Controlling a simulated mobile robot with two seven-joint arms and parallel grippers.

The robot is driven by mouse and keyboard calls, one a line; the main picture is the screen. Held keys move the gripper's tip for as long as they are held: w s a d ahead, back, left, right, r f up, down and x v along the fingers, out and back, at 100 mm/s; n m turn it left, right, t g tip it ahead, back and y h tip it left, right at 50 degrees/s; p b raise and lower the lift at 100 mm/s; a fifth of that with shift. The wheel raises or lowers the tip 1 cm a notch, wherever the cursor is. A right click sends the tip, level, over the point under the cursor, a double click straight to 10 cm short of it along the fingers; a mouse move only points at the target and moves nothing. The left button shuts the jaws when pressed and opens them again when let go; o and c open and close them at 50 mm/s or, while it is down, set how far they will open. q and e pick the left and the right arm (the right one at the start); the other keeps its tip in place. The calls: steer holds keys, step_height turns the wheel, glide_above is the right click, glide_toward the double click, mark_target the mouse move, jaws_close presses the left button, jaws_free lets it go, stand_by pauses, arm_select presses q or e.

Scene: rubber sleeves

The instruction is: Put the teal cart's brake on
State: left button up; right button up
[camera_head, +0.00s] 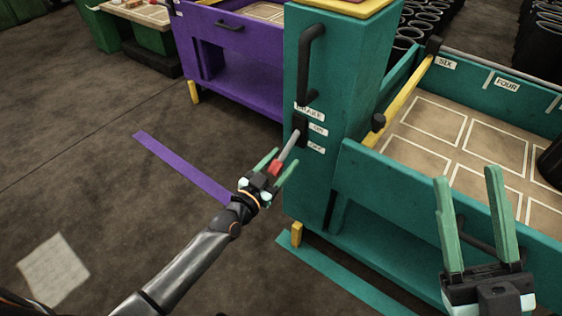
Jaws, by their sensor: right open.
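The teal cart's post (330,110) stands at the middle. The brake lever is a grey rod (289,147) with a red grip (276,168). It comes out of a dark slot (300,130) and slants down to the left. White labels (317,130) sit beside the slot, one reading ON; the others are hard to read. My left gripper (277,167) has one finger on each side of the red grip. I cannot tell whether the fingers press on it. My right gripper (470,190) is open and empty, in front of the cart's low side wall.
A black handle (311,65) is on the post above the slot. The teal cart's tray (485,150) has marked sections and a yellow bar (405,98). A purple cart (235,60) stands behind. Purple (182,165) and teal (335,275) floor strips lie on clear floor.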

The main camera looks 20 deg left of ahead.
arm_select(q)
jaws_close()
stand_by(1.2)
